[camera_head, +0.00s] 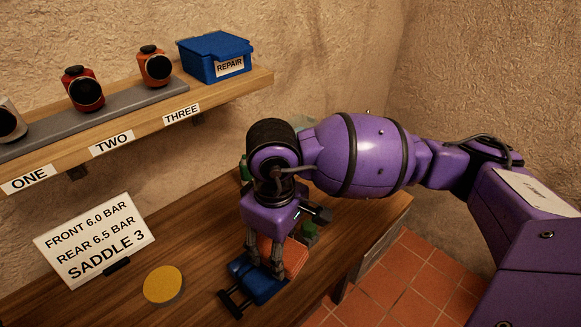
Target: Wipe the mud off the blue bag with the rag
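My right gripper (265,264) points down over the wooden bench, with its arm coming in from the right. An orange-red rag (293,256) is between its fingers and sticks out to the right. The blue bag (262,287) lies on the bench directly below the fingertips, with a dark frame-like part at its left end. The rag is at the bag's upper side; whether they touch is hard to tell. The gripper and rag cover part of the bag, and I cannot make out mud on it. My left gripper is not in view.
A yellow disc (162,284) and a white sign (90,240) are left of the bag. Green objects (309,232) stand close behind the gripper. A shelf above holds round red and orange items and a blue REPAIR box (214,58). The bench's right end is clear.

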